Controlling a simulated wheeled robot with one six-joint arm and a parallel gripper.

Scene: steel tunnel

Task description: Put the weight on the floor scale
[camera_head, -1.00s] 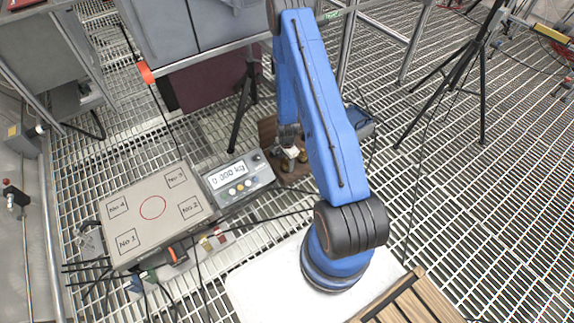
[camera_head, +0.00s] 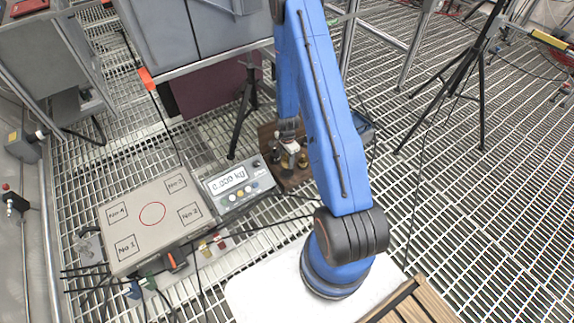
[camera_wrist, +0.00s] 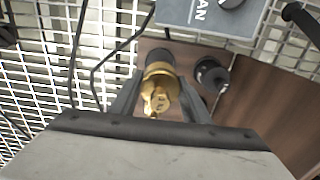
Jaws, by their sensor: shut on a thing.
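The floor scale (camera_head: 135,205) stands on the grating at the left, its grey plate bare, with a red circle and corner labels. Its display box (camera_head: 238,188) reads 0.000 kg. My gripper (camera_head: 290,150) is beyond the display box, low over a brown wooden holder (camera_head: 268,136), partly hidden by my blue arm. In the wrist view, my gripper (camera_wrist: 160,98) is shut on a brass weight (camera_wrist: 160,84), which lies between the two fingers. The wooden holder (camera_wrist: 240,110) is below and around it. I cannot tell whether the weight still touches the holder.
A darker weight (camera_wrist: 211,74) stands in the holder beside the held one. A black tripod (camera_head: 245,105) is behind the display box. Cables (camera_head: 190,275) run across the grating near the scale. Another tripod (camera_head: 470,75) stands at the right.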

